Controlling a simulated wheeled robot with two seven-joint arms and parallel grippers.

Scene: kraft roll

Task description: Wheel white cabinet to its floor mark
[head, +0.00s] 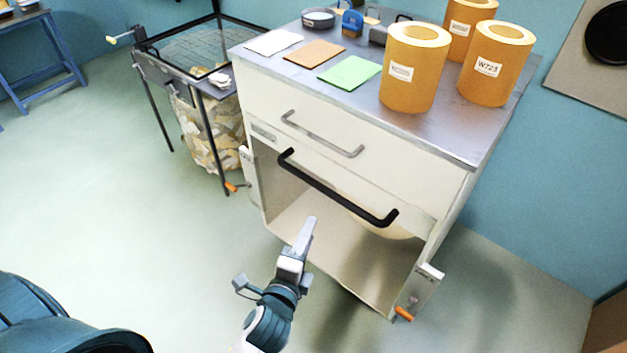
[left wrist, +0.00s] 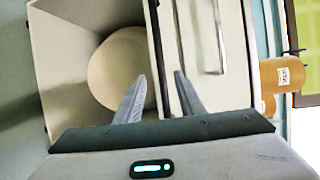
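The white cabinet (head: 390,146) stands on the floor with a grey top, a drawer with a grey handle (head: 320,138), a black bar handle (head: 335,190) and an open lower bay. Orange levers show low at its left corner (head: 231,187) and right corner (head: 403,313). My left gripper (head: 309,222) is in front of the bay, below the black bar in the picture. No floor mark is visible. My right gripper is out of view.
Orange rolls (head: 410,75), coloured sheets (head: 350,72) and small tools sit on the cabinet top. A black-framed stand with a filled bag (head: 210,130) is close on the left. A blue bench (head: 40,60) stands far left. Open floor lies left and in front.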

